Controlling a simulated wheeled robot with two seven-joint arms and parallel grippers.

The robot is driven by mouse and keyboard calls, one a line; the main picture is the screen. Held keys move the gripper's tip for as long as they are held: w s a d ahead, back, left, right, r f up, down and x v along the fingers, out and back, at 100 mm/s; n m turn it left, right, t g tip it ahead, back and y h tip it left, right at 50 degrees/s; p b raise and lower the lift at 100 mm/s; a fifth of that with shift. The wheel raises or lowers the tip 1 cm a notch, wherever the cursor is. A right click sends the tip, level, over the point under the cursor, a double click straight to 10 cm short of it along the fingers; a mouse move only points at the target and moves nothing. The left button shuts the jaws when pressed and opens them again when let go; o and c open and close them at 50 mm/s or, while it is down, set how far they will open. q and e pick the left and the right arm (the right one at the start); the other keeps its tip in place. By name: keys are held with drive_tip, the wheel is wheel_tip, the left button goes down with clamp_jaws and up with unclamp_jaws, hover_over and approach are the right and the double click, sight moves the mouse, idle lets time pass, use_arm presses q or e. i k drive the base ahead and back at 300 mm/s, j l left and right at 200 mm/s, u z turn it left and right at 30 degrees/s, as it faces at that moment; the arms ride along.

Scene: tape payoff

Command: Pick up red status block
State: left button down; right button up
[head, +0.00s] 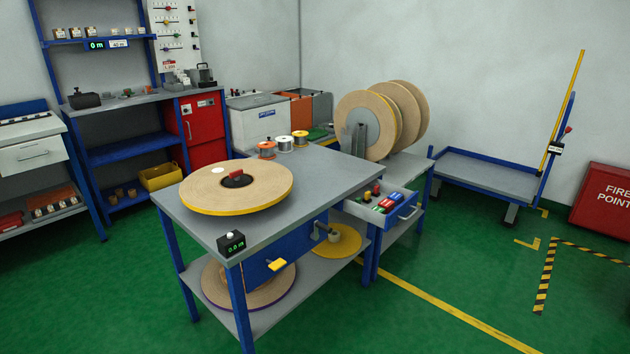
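An open drawer (404,214) at the right end of the grey workbench (321,179) holds several small coloured pieces. A red block (386,203) lies in it, between a blue block (395,197) and a green piece (379,209). Another small red piece (376,187) shows farther back in the drawer. One more small red piece (236,174) sits on the dark hub of the large reel on the bench. I cannot tell from its look alone which red piece is the status block. Neither of my grippers is in view.
The large reel (205,186) covers the bench's left part. A small counter box (231,243) stands at its front corner. Large upright reels (366,120) stand behind the drawer. A blue-framed cart (487,174) is at the right.

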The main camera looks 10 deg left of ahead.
sight(376, 193)
drive_tip(key=i+l+u, duration=0.1)
drive_tip(key=i+l, duration=0.3)
drive_tip(key=i, duration=0.2)
drive_tip(key=i+l, duration=0.45)
drive_tip(key=i, duration=0.15)
drive_tip(key=j+u, duration=0.05)
